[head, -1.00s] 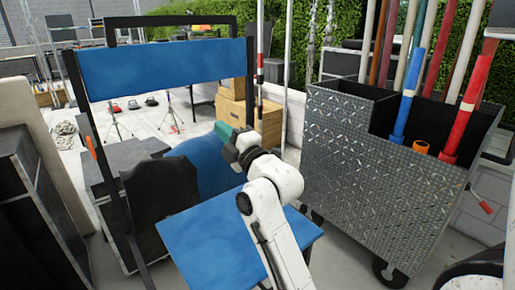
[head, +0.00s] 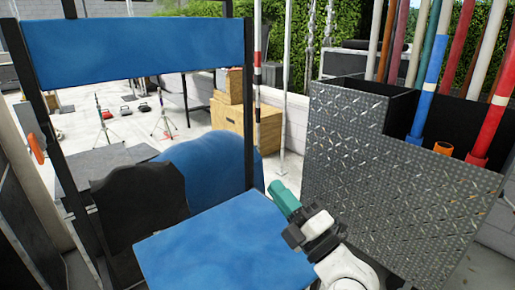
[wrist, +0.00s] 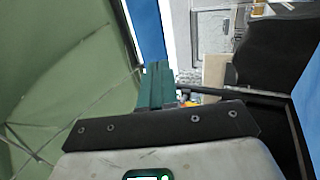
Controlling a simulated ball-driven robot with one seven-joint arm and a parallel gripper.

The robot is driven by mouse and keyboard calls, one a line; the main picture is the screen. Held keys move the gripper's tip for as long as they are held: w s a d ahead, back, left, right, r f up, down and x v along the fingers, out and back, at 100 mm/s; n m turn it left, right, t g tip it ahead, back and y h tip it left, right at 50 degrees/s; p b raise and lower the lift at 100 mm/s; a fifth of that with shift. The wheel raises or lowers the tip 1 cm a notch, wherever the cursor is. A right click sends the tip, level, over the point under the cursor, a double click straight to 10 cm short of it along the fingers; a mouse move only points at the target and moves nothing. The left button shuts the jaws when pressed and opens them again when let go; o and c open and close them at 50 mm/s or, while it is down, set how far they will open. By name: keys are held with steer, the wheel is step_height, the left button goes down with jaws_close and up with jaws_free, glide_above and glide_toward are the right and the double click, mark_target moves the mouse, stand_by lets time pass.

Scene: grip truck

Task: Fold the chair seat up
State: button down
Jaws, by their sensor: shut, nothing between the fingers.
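The chair has a blue seat (head: 225,245) that lies flat, folded down, in the lower middle of the head view. Its blue backrest (head: 135,50) stands upright above it on a dark frame. My gripper (head: 278,192), with green fingers, is just beyond the seat's right far corner in the picture. The fingers are together and empty. Whether they touch the seat cannot be told. In the wrist view the shut green fingers (wrist: 157,85) point ahead, with a blue surface to their upper left and another at the right edge.
A metal tread-plate cart (head: 400,180) holding several coloured poles stands close on the right of my arm. A blue rounded object (head: 215,165) and a black bag-like item (head: 140,205) lie behind the seat. Cardboard boxes (head: 245,125) stand farther back.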

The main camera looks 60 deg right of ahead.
steer(key=p+x, duration=0.4)
steer(key=x, duration=1)
steer(key=shift+d+f, duration=0.15)
stand_by(1.4)
